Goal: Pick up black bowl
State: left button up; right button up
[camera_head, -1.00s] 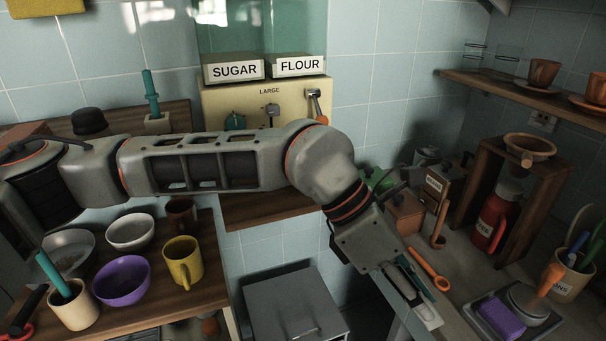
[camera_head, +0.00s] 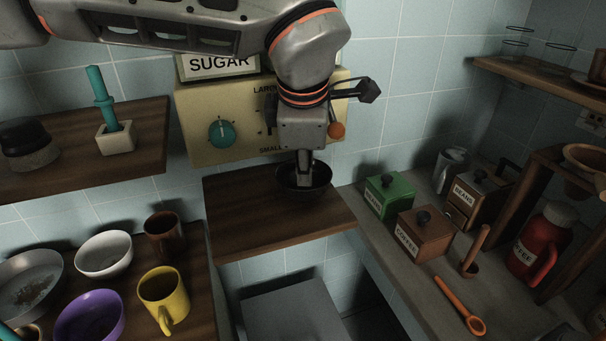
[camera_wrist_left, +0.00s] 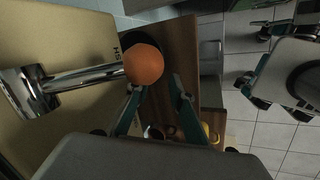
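The black bowl (camera_head: 319,184) stands on the small wooden shelf below the sugar dispenser. My left gripper (camera_head: 304,182) points down at it from above, and its lower end covers the bowl's middle. In the left wrist view, the two teal fingers (camera_wrist_left: 156,88) are apart with nothing clearly held between them. A dark rounded shape, probably the bowl (camera_wrist_left: 178,45), lies just beyond the fingertips. Whether the fingers touch the bowl or straddle its rim cannot be told.
The dispenser (camera_head: 195,130) stands close behind the gripper; its lever with an orange knob (camera_head: 337,130) is right beside it, large in the wrist view (camera_wrist_left: 144,64). A green box (camera_head: 388,198) and a coffee box (camera_head: 424,236) stand to the right. The shelf's left part is clear.

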aim_at(306, 190)
pick_arm(q)
jog(key=x, duration=0.2)
jog(key=shift+s+f, duration=0.15)
jog(key=shift+f, duration=0.3)
jog(key=x, duration=0.4)
jog(key=shift+f+b, duration=0.15)
jog(key=shift+b, duration=0.15)
jog(key=shift+w+f, duration=0.1)
jog(key=shift+w, duration=0.15)
jog(key=shift+c, duration=0.5)
pick_arm(e)
jog(key=shift+s+f, duration=0.3)
jog(key=shift+s, duration=0.15)
pick_arm(q)
grip_shut()
pick_arm(e)
jog(key=shift+f, duration=0.15)
